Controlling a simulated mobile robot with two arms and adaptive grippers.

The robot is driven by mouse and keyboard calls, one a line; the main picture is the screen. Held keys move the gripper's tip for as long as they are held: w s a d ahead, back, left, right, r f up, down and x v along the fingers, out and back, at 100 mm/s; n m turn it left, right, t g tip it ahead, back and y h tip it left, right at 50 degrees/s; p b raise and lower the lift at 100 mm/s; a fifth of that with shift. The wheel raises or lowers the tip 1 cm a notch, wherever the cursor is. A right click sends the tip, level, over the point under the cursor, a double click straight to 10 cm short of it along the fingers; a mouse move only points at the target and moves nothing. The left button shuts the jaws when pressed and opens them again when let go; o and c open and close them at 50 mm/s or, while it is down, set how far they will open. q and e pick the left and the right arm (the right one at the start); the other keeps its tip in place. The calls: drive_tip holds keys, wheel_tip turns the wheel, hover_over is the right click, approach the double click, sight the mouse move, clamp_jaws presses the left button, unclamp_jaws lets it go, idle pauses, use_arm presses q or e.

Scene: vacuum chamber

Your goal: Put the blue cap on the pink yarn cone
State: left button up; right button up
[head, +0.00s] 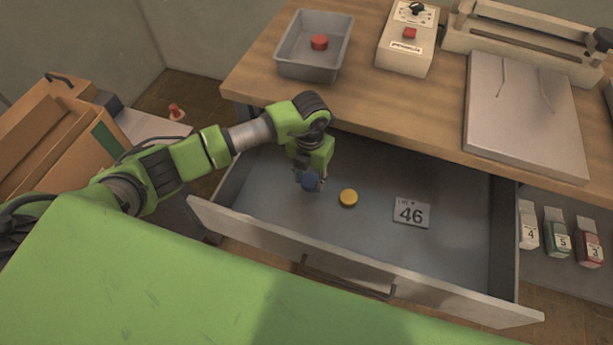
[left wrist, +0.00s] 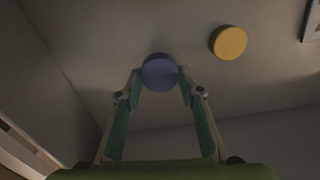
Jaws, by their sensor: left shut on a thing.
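The blue cap (head: 310,181) is at the fingertips of my left gripper (head: 304,177), inside the open drawer (head: 440,255). In the left wrist view the blue cap (left wrist: 159,72) sits between the two fingertips (left wrist: 160,82), which are shut on it. I cannot tell whether the cap still touches the drawer floor. No pink yarn cone shows in either view. My right gripper is not in view.
The drawer walls surround the gripper. The tabletop (head: 375,115) above holds a grey tray (head: 288,67) with a red cap (head: 319,42).

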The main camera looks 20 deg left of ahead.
use_arm(q)
drive_tip(key=s+d+r+p, duration=0.6)
drive_tip(key=d+r, duration=0.2)
drive_tip(key=d, duration=0.3)
drive_tip(key=shift+d+r, duration=0.3)
drive_tip(key=shift+r, duration=0.05)
drive_tip(key=shift+a, duration=0.1)
